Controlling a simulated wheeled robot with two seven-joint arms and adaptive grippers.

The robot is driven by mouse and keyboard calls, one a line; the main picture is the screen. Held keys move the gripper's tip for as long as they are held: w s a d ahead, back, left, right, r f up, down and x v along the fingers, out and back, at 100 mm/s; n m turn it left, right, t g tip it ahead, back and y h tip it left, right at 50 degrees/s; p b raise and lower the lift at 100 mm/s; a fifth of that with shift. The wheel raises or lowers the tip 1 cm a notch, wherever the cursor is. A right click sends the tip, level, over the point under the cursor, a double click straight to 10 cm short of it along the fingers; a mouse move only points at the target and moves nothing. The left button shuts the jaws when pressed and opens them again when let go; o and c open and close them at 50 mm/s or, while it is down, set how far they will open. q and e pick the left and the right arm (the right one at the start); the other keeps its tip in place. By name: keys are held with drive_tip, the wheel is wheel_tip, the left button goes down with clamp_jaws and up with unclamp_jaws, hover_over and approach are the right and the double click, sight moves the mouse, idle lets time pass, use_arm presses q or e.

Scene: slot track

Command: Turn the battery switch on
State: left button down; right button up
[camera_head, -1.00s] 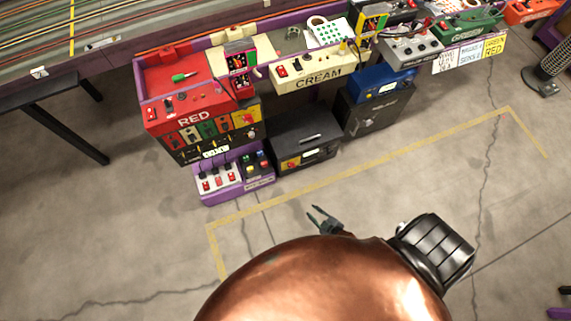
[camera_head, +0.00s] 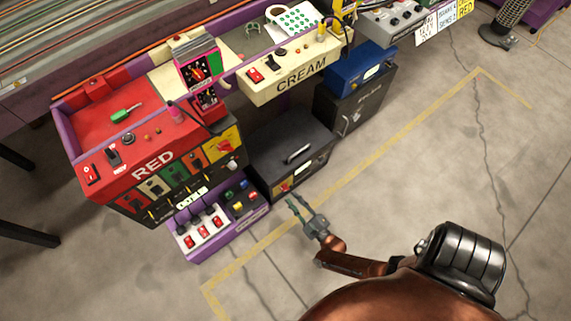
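I cannot tell for sure which control is the battery switch. A low purple-edged switch box (camera_head: 218,247) stands on the floor at the foot of the red station, with several red rocker switches under black parts on its white left panel (camera_head: 203,229). Its dark right panel (camera_head: 242,199) carries coloured knobs or buttons. My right gripper (camera_head: 295,200) is empty, its two fingers apart. In the picture it lies right of the switch box and just below the dark case, touching nothing that I can see. My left gripper is not in view.
The red station (camera_head: 130,115) and the cream station (camera_head: 290,80) stand behind. A dark case (camera_head: 285,150) with a handle and a black box (camera_head: 350,105) under a blue box (camera_head: 358,68) stand on the floor. Yellow tape (camera_head: 380,140) marks open concrete floor.

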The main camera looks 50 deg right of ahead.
sight(285, 188)
drive_tip(key=shift+b+x, duration=0.45)
drive_tip(key=shift+x, duration=1.45)
drive_tip(key=shift+c, duration=0.5)
drive_tip(key=shift+f, duration=0.1)
clamp_jaws()
